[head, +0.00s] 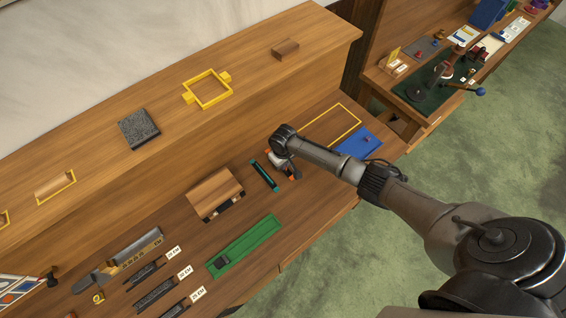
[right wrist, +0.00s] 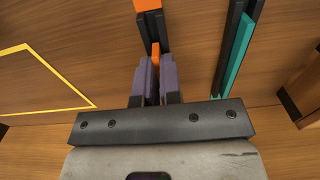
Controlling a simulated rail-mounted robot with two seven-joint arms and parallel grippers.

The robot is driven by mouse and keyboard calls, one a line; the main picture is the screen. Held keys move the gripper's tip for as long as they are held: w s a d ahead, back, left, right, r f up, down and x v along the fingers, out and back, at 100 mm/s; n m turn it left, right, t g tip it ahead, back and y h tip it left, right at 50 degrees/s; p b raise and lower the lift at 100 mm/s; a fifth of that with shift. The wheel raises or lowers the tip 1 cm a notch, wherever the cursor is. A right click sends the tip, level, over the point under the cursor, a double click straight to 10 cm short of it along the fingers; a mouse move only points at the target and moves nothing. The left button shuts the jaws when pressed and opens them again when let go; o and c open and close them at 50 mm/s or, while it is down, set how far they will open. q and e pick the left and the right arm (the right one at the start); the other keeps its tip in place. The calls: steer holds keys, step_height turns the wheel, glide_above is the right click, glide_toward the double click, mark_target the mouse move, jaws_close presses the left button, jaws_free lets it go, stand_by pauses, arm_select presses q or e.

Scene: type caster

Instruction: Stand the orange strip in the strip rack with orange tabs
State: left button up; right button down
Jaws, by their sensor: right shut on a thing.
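In the right wrist view the purple-grey fingers of my right gripper (right wrist: 157,82) are shut on the narrow orange strip (right wrist: 155,52). The black strip rack with orange tabs (right wrist: 141,30) lies right under and ahead of the fingers, one orange tab (right wrist: 147,5) showing at its far end. The strip lines up with the slot between the rack's dark walls; I cannot tell how deep it sits. In the head view my right gripper (head: 284,163) is over this rack and hides most of it. My left gripper is not in view.
A teal strip (head: 264,176) stands in a dark rack close beside; it also shows in the right wrist view (right wrist: 238,55). A wooden block (head: 215,190), a green tray (head: 245,246) and a blue plate (head: 358,143) are around. A yellow outline (head: 332,127) marks bare tabletop.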

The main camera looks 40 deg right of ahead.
steer(key=shift+f, duration=0.15)
steer(key=c, duration=1.2)
jaws_free()
steer(key=shift+r+p, duration=1.5)
steer(key=shift+p, duration=0.1)
steer(key=shift+r+p, duration=0.7)
steer(key=shift+p, duration=0.05)
steer(key=shift+r+p, duration=0.3)
